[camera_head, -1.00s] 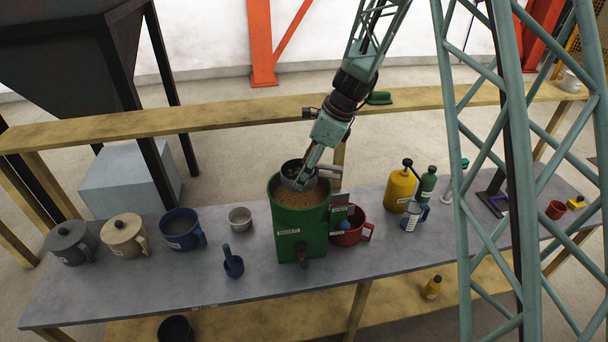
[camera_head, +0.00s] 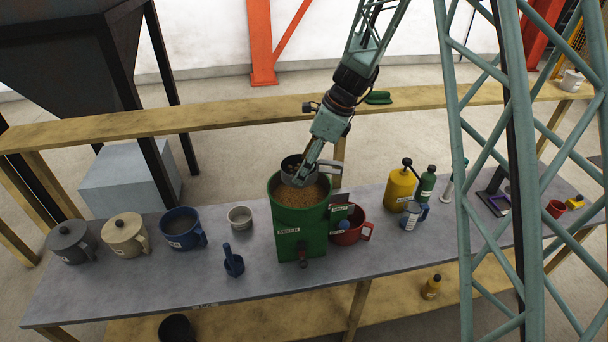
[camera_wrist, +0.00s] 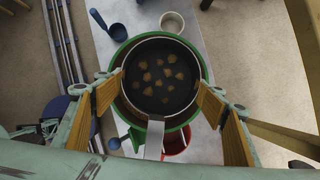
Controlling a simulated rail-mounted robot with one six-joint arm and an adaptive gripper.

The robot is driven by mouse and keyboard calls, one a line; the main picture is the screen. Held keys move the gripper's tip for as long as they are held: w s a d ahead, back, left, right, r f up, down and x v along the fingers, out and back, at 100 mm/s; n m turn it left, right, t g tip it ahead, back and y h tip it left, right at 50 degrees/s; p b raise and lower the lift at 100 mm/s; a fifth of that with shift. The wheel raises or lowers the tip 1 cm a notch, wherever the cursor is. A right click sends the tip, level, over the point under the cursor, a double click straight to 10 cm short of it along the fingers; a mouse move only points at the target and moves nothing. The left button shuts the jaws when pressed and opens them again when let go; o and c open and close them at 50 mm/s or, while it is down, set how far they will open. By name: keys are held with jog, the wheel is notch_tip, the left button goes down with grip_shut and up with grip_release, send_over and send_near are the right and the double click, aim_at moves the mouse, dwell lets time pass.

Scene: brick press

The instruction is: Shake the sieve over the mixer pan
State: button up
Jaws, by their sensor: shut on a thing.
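The sieve (camera_head: 291,166) is a round dark pan with a pale rim. My gripper (camera_head: 303,177) is shut on it and holds it above the green mixer pan (camera_head: 315,245), which holds brown grainy material. In the wrist view the sieve (camera_wrist: 161,76) sits between the two yellow-padded fingers of my gripper (camera_wrist: 160,92), with several brown lumps on its dark floor. Its pale grey handle (camera_wrist: 154,142) points toward the bottom of the picture. The green pan rim (camera_wrist: 113,68) shows around the sieve. The material directly below the sieve is hidden.
A red pot (camera_head: 350,236) stands close at the pan's right. A blue scoop (camera_head: 233,264) and a small grey bowl (camera_head: 240,217) are at its left, then blue (camera_head: 181,232), beige and grey pots. A yellow bottle (camera_head: 399,188) stands right. A wooden rail (camera_head: 220,119) runs behind.

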jog(key=shift+r, duration=1.9)
